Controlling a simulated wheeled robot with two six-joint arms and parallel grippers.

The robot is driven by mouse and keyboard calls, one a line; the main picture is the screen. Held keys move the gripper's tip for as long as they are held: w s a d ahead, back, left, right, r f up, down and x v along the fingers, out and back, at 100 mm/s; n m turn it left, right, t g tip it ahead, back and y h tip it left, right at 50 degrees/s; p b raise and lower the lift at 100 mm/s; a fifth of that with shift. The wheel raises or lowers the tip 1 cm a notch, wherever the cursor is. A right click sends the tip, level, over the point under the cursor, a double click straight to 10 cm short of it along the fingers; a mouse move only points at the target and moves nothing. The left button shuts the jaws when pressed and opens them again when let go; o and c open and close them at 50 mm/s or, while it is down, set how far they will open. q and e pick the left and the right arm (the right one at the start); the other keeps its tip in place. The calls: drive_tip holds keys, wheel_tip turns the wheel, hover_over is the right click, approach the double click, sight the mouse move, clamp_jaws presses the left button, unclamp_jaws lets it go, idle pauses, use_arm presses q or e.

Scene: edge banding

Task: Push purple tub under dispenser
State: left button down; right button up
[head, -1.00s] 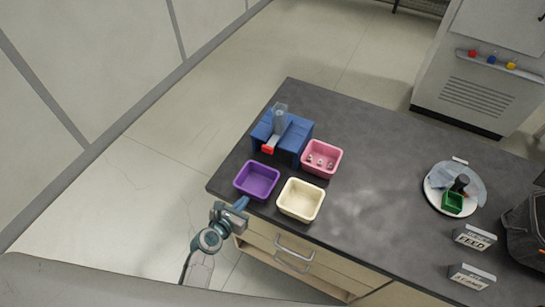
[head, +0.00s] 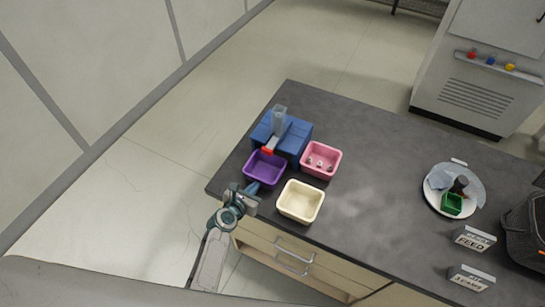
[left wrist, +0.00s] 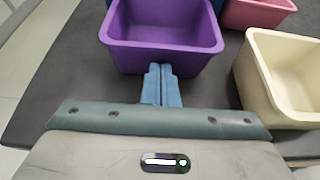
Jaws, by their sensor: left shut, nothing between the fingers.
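The purple tub (head: 265,168) stands on the dark table just in front of the blue dispenser (head: 290,133), with the dispenser's red tip (head: 267,150) over its far edge. The tub looks empty. My left gripper (head: 252,187) is shut, with its blue fingers at the tub's near side. In the left wrist view, the fingertips (left wrist: 160,72) meet the near wall of the purple tub (left wrist: 165,50); they look in contact. My right gripper is not in view.
A cream tub (head: 301,201) stands close to the right of the purple one. A pink tub (head: 321,159) with small parts stands beside the dispenser. A plate with a green box (head: 452,203) and signs (head: 474,239) are at the right. The table's middle is clear.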

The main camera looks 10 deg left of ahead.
sight(259, 180)
use_arm(q)
drive_tip(key=shift+w+d, duration=0.35)
drive_tip(key=shift+w, duration=0.5)
drive_tip(key=shift+w+d, duration=0.3)
drive_tip(key=shift+w, duration=0.55)
drive_tip(key=shift+w+d, duration=0.25)
drive_tip(key=shift+w, duration=0.4)
drive_tip(key=shift+w+d, duration=0.2)
drive_tip(key=shift+w, duration=0.4)
drive_tip(key=shift+w+d, duration=0.2)
drive_tip(key=shift+w, duration=0.3)
drive_tip(key=shift+w+d, duration=0.15)
drive_tip(key=shift+w, duration=0.3)
drive_tip(key=shift+w+d, duration=0.3)
drive_tip(key=shift+w, duration=0.45)
drive_tip(key=shift+w+d, duration=0.25)
drive_tip(key=shift+w, duration=0.45)
drive_tip(key=shift+s+a+r, duration=0.15)
drive_tip(key=shift+s, duration=0.15)
drive_tip(key=v, duration=0.5)
drive_tip(key=shift+s+r, duration=0.25)
drive_tip(key=shift+r, duration=0.05)
drive_tip(key=shift+s+a+r, duration=0.15)
drive_tip(key=shift+s, duration=0.05)
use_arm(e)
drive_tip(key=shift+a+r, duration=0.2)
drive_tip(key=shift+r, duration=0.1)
